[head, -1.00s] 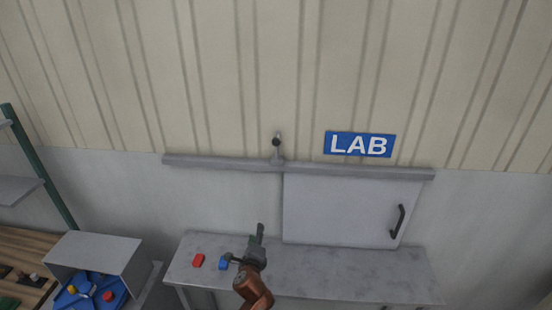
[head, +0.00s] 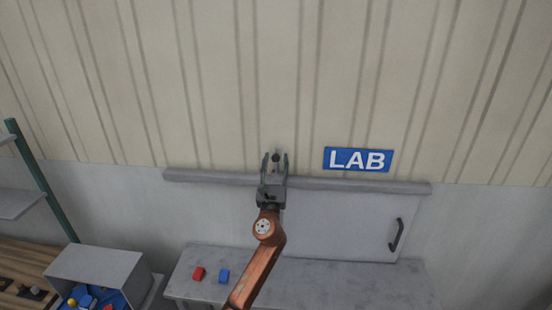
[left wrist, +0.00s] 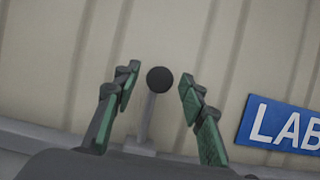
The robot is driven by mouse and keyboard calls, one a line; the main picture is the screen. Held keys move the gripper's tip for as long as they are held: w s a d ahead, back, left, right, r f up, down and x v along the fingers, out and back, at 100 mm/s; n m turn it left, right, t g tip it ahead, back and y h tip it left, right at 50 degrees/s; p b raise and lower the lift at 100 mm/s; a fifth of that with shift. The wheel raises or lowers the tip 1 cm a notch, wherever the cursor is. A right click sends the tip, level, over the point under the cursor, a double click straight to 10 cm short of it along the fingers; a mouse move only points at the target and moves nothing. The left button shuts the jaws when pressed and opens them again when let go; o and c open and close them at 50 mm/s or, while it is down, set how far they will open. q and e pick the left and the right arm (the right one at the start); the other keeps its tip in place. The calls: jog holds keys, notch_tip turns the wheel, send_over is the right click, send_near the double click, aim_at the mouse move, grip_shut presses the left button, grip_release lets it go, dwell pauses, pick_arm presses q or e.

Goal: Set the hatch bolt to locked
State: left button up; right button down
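The hatch bolt has a dark round knob (head: 276,156) on a thin grey stem, standing up at the rail over the hatch. In the left wrist view the knob (left wrist: 160,79) and its stem (left wrist: 148,115) show clearly. My left gripper (head: 275,161) is open, with one finger on each side of the knob and a gap on both sides. The grey hatch panel (head: 345,225) is below the rail, its upper left corner partly hidden by my gripper and arm. My right gripper is in neither view.
A grey rail (head: 215,178) runs along the wall, with a blue LAB sign (head: 357,160) above it. A dark handle (head: 396,235) is on the hatch. A red block (head: 198,273) and a blue block (head: 223,276) lie on the grey bench (head: 350,280). A shelf (head: 18,204) stands at far left.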

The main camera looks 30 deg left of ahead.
pick_arm(q)
jog(key=shift+w+a+r, duration=0.2)
jog(key=shift+w, duration=0.3)
grip_shut()
dwell(0.4)
